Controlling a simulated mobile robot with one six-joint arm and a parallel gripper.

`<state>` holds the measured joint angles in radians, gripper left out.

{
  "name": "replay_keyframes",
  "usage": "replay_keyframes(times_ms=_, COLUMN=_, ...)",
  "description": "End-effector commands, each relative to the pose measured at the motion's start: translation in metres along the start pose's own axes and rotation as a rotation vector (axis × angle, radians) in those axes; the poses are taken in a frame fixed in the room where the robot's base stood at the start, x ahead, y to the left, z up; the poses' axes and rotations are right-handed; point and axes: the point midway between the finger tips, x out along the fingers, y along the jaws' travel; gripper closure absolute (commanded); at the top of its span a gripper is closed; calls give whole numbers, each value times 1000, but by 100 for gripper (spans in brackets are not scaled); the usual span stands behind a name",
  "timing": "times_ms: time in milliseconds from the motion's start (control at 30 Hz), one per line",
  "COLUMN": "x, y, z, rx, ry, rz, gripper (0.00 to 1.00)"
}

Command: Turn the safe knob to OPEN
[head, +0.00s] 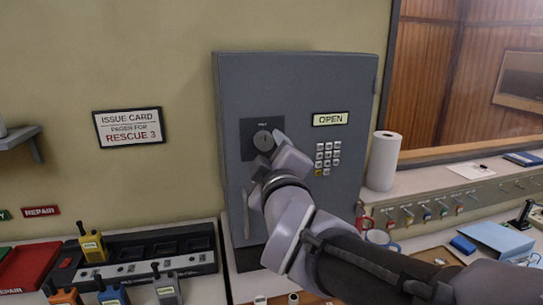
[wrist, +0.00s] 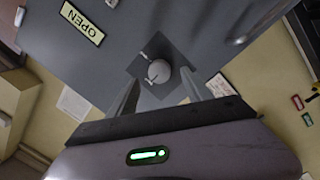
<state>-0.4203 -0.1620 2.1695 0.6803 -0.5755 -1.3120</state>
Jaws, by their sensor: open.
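The grey safe (head: 285,85) stands against the wall, its door shut in the head view. Its round knob (head: 263,140) sits on a dark square plate (head: 247,131). An OPEN label (head: 331,119) is to the right of the knob, above a keypad (head: 327,157). In the wrist view the knob (wrist: 159,71) shows at the centre, with the OPEN label (wrist: 82,23) at upper left. My gripper (wrist: 158,85) is open, its two fingers on either side of the knob or just short of it. I cannot tell whether they touch it. The knob's pointer direction is unclear.
A silver handle (head: 246,210) is on the safe door's lower left. A paper roll (head: 383,161) stands close to the safe's right. A charger rack (head: 150,252) with radios is at lower left. Keys hang along the right counter (head: 440,180).

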Motion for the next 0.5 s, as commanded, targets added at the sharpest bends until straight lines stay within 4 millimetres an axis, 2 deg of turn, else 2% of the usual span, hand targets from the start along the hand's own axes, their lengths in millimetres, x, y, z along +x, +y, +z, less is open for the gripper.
replay_keyframes(times_ms=100, x=24, y=-1, z=1, rx=0, ry=-1, rz=0, gripper=42)
replay_keyframes(times_ms=200, x=35, y=0, z=0, rx=0, ry=-1, rz=0, gripper=42)
replay_keyframes(times_ms=500, x=42, y=1, z=0, rx=0, ry=0, rz=0, gripper=42)
